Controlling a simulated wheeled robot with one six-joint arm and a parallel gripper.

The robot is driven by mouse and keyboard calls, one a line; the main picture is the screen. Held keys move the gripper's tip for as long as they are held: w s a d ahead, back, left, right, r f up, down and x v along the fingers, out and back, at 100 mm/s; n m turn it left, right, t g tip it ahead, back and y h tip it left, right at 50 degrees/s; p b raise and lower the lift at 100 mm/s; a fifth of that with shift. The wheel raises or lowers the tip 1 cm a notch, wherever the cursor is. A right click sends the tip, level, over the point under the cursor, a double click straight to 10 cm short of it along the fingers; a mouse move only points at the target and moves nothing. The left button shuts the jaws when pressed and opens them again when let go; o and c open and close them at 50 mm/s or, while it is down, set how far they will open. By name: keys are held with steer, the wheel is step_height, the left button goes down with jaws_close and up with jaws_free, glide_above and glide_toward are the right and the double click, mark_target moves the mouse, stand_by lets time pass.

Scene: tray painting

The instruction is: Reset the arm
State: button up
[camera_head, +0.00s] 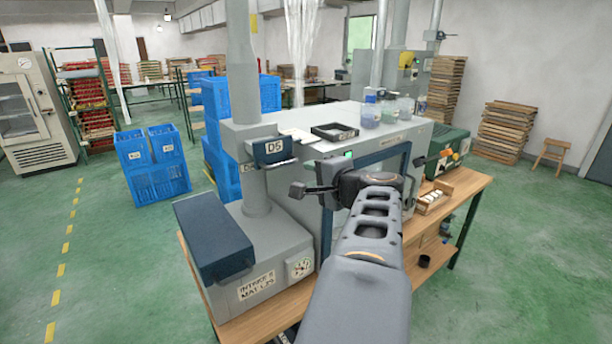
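My arm reaches up from the bottom middle of the head view, over the wooden bench and in front of the grey machine. My gripper (366,182) is at its far end, before the machine's dark-framed opening. The wrist and arm cover most of it. Dark parts stick out to the left and right of the wrist, but I cannot tell whether they are fingers. I see nothing held, though the far side is hidden.
The grey machine (275,245) stands close around my gripper on the bench (463,195). A black tray (334,131) and several jars (388,108) sit on top. Blue crates (152,163) stand at left.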

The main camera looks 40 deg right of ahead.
steer(key=shift+s, duration=0.15)
stand_by(0.5)
steer(key=s+a+f+n+g+y, duration=0.1)
steer(key=a+f+n+g, duration=0.4)
steer(key=f, duration=0.3)
steer(key=s+a+f+n+g+y, duration=0.2)
steer(key=a+f+n+g, duration=0.3)
steer(key=f, duration=0.4)
steer(key=a+f+n+g, duration=0.1)
steer(key=a+f+n, duration=0.2)
steer(key=a+n, duration=0.6)
steer(key=a, duration=0.5)
steer(key=shift+s+a+f+n+g+h, duration=0.25)
steer(key=shift+a+n+g+h, duration=0.05)
steer(key=shift+n+g+h, duration=0.1)
steer(key=shift+d, duration=0.1)
